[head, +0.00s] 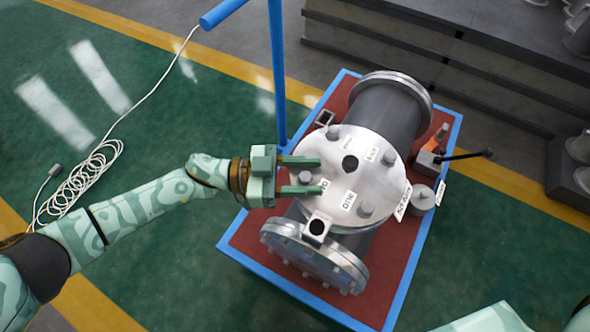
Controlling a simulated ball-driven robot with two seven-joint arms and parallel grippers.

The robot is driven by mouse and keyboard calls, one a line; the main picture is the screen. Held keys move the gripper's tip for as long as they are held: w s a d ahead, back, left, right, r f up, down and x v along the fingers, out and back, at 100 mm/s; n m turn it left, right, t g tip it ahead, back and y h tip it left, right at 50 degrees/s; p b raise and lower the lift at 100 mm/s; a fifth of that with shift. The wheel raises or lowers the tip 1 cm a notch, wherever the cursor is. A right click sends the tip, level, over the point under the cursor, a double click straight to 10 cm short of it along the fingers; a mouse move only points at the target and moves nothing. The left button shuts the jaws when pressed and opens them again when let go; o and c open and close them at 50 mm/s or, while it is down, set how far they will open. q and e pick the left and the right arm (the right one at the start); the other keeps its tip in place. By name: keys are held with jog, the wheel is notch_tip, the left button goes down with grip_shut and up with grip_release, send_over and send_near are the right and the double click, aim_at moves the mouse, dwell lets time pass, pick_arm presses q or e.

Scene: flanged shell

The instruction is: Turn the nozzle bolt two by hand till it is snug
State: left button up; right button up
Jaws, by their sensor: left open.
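The silver round nozzle flange (379,181) sits on top of the grey shell (388,113), with a dark hole near its middle. Several grey bolts stand on it: a left one (305,178), a back one (332,132), a right one (389,157) and a front one (365,209). White labels lie by them, too small to read surely, so I cannot tell which bolt is two. My left gripper (321,175) is open, its fingers reaching over the flange from the left, one on each side of the left bolt. My right gripper does not show.
The shell stands on a red board with a blue edge (234,245). A blue post (278,75) rises behind my left gripper. A black-handled lever (465,156) and a small grey cylinder (422,199) are at the right. A coiled white cable (85,185) lies on the green floor.

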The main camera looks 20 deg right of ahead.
pick_arm(q)
jog(key=shift+a, duration=0.3)
jog(key=p+v, duration=0.1)
jog(key=v, duration=1.4)
jog(key=shift+w+a, duration=0.2)
jog(key=shift+a, duration=0.15)
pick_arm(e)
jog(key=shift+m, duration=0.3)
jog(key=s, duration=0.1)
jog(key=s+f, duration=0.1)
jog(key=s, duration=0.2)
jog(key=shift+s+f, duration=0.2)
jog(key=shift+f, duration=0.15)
